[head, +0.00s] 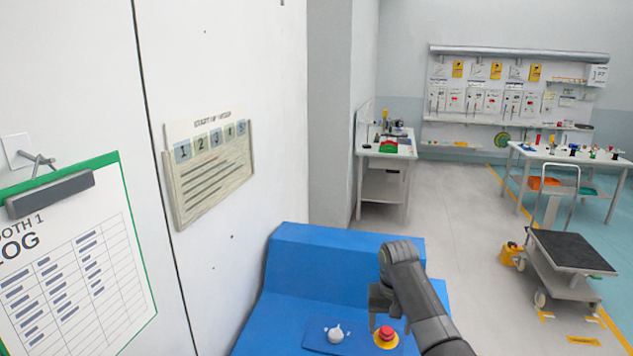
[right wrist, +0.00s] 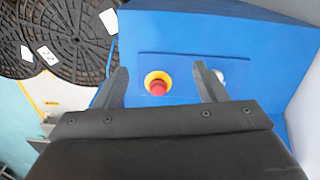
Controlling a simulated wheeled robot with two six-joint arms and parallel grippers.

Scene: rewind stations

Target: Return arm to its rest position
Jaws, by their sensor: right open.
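My right arm comes in from the lower right in the head view. Its gripper (head: 380,306) hangs above the blue console (head: 330,257), close over a red button on a yellow ring (head: 387,334). In the right wrist view the two fingers of the gripper (right wrist: 164,70) are spread apart with nothing held. The red button (right wrist: 158,86) shows between them, below and apart from the fingers. A light grey knob (head: 336,333) sits left of the button on the same blue panel. It is partly hidden by a finger in the right wrist view (right wrist: 217,75). My left gripper is not in view.
A wall with a clipboard log (head: 75,260) and a numbered card holder (head: 208,172) stands close on the left. Dark slotted round plates (right wrist: 60,35) show in the wrist view.

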